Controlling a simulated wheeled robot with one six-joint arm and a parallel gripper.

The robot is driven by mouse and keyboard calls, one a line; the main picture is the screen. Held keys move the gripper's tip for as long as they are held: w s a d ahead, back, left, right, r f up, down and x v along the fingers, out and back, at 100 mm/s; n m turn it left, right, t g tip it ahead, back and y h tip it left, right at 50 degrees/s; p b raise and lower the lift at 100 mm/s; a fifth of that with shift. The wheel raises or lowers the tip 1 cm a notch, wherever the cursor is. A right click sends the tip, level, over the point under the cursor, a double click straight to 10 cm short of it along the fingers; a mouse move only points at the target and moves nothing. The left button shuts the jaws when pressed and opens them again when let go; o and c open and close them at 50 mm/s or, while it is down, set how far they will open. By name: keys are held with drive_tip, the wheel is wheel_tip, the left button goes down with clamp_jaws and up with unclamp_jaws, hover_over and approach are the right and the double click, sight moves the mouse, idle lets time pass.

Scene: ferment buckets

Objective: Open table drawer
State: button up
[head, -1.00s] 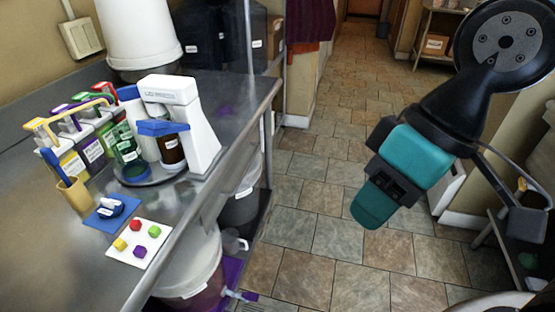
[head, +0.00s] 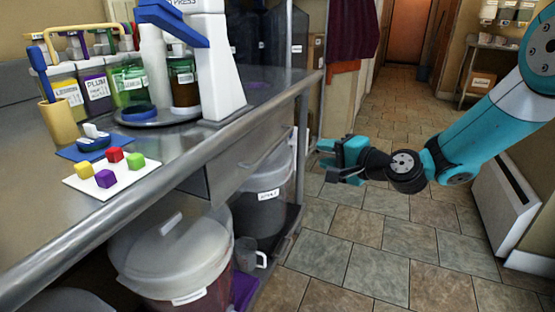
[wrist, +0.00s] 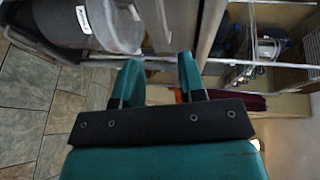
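The steel table (head: 150,190) stands on the left in the head view. Its drawer (head: 255,168) is a grey front under the tabletop edge, and it looks shut. My gripper (head: 322,160) is to the right of the drawer front, apart from it, with its fingers pointing left toward the table. In the wrist view the two teal fingers of my gripper (wrist: 158,65) stand apart with nothing held between them. The wrist view is turned sideways, and I cannot clearly tell the drawer handle in it.
Lidded buckets (head: 172,250) stand under the table, one with a label, beside a clear jug (head: 248,256). On the tabletop are a white card (head: 122,178) with coloured cubes, labelled jars and a white press (head: 222,70). The tiled floor (head: 350,240) right of the table is clear.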

sight(277, 141)
drive_tip(key=b+x, duration=0.1)
drive_tip(key=x, duration=1.6)
drive_tip(key=shift+a, duration=0.15)
clamp_jaws()
